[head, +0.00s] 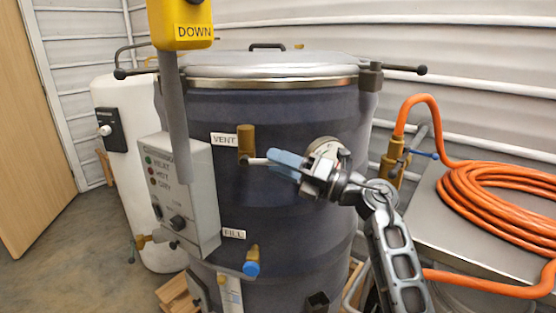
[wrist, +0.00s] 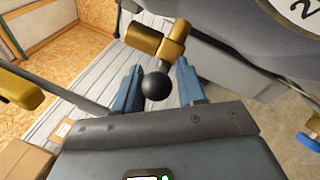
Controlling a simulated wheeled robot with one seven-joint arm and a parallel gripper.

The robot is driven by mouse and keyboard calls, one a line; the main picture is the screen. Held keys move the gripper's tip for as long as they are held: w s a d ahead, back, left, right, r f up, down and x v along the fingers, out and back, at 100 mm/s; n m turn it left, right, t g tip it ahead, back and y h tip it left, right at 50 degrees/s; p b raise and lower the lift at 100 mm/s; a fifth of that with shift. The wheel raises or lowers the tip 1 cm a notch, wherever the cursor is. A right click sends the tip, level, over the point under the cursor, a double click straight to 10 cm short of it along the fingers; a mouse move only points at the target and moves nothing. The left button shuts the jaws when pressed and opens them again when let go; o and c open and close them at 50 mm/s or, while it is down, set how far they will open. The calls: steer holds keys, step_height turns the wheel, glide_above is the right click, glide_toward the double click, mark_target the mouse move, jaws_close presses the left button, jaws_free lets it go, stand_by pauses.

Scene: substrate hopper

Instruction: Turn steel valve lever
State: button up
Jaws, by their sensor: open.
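The vent valve is a brass body (head: 246,140) on the dark drum, beside the VENT label. Its short steel lever (head: 258,161) points right toward my gripper (head: 276,161). In the wrist view, the brass valve (wrist: 152,40) is ahead of my gripper (wrist: 159,72), and a black ball knob (wrist: 157,86) on the lever's end sits between the two blue fingers. The fingers are open, one on each side of the knob. I cannot tell whether either touches it. In the head view, the fingers hide the knob.
A grey control box (head: 205,190) and a hanging yellow pendant (head: 180,22) are left of the valve. The FILL valve's blue knob (head: 251,268) is below. An orange hose (head: 500,185) lies coiled on a grey surface at right. A white tank (head: 118,160) stands behind left.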

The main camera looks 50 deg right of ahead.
steer(key=shift+w+a, duration=0.1)
steer(key=shift+w, duration=0.3)
steer(key=shift+c, duration=0.4)
jaws_close()
